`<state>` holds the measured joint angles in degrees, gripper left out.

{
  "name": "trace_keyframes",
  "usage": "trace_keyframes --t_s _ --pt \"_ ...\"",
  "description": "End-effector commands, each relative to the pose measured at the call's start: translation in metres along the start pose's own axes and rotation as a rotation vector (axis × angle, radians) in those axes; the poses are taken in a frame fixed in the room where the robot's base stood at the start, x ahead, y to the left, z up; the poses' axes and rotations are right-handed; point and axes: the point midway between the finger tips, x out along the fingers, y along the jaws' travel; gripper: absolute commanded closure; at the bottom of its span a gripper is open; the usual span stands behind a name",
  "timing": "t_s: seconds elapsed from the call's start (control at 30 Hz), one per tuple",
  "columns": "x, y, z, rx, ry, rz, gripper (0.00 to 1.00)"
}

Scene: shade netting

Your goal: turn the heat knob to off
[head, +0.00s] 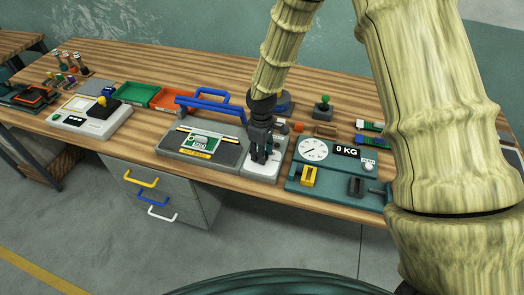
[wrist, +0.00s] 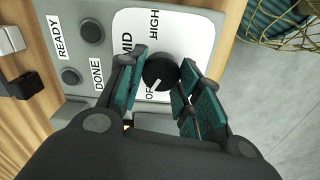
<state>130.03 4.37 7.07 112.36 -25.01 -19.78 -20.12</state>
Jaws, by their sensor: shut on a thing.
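The black round heat knob (wrist: 160,70) sits on a white dial plate (wrist: 190,33) marked HIGH, MID and OFF, with OFF partly covered. Its white pointer mark faces down-left in the wrist view, toward the OFF lettering. My gripper (wrist: 163,62) has its teal-padded fingers on either side of the knob and is shut on it. In the head view my gripper (head: 262,146) points down over the pale control panel (head: 261,169), and the knob is hidden behind the fingers.
READY (wrist: 90,31) and DONE (wrist: 70,76) buttons sit beside the dial plate. Left of the panel is a grey press with a blue handle (head: 210,104). Right of it is a teal scale unit (head: 310,182) reading 0 KG. The bench front edge is close below.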

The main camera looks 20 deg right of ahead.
Motion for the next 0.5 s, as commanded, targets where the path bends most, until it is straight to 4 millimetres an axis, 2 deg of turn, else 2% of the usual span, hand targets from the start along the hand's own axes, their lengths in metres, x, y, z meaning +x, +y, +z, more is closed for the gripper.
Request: trace_keyframes --t_s 0.2,0.5 --pt "-0.0010 0.0006 -0.0005 -0.120 0.002 0.001 0.90" --pt "-0.0007 0.0002 -0.0006 -0.198 0.002 0.002 0.90"
